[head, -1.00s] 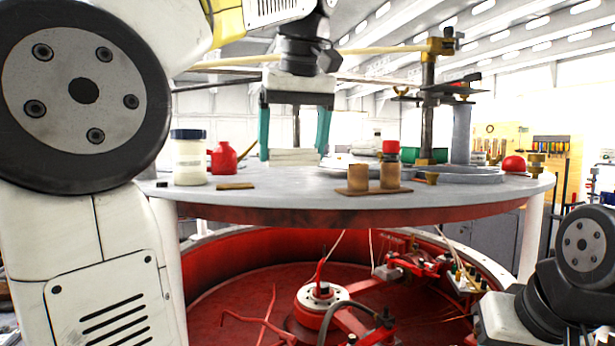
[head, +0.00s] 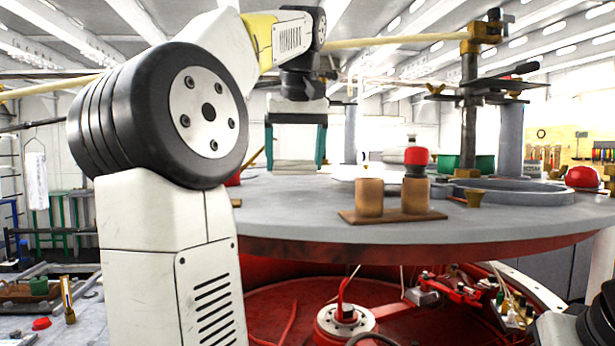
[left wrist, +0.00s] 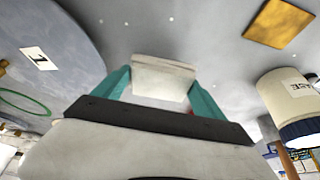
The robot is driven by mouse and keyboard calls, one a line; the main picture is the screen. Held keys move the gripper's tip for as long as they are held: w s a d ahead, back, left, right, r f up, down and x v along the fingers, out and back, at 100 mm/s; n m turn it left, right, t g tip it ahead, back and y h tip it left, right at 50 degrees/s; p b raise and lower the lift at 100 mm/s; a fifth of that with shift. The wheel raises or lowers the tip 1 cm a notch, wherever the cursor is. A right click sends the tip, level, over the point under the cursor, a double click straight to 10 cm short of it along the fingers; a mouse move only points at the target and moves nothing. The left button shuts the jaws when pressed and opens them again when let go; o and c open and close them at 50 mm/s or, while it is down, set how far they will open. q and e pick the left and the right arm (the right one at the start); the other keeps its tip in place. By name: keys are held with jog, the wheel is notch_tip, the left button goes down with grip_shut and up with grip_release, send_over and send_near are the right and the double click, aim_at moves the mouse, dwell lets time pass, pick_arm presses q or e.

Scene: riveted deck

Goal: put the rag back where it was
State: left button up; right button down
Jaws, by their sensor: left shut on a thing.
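The rag is a folded off-white cloth (head: 295,167). It sits between the teal fingers of my left gripper (head: 296,162), over the grey round table (head: 300,212). In the left wrist view the rag (left wrist: 163,78) spans the gap between the fingertips of my left gripper (left wrist: 158,90), which is shut on it. I cannot tell whether the rag's underside touches the tabletop. My right gripper is out of view.
A wooden stand with two brown cylinders (head: 369,197) is near the table's front edge. A white jar with a blue lid (left wrist: 288,100), an ochre square (left wrist: 279,23) and a label marked 1 (left wrist: 39,58) show in the left wrist view. A clamp post (head: 469,110) stands behind.

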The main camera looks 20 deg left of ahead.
pick_arm(q)
jog(key=a, duration=0.1)
jog(key=w+a, duration=0.2)
jog(key=shift+a+f, duration=0.2)
jog(key=shift+a, duration=0.2)
jog(key=shift+a+f, duration=0.1)
jog(key=shift+f, duration=1.7)
jog(key=shift+f, duration=0.1)
jog(key=o, duration=1.3)
jog(key=shift+c, duration=0.2)
jog(key=v, duration=1.2)
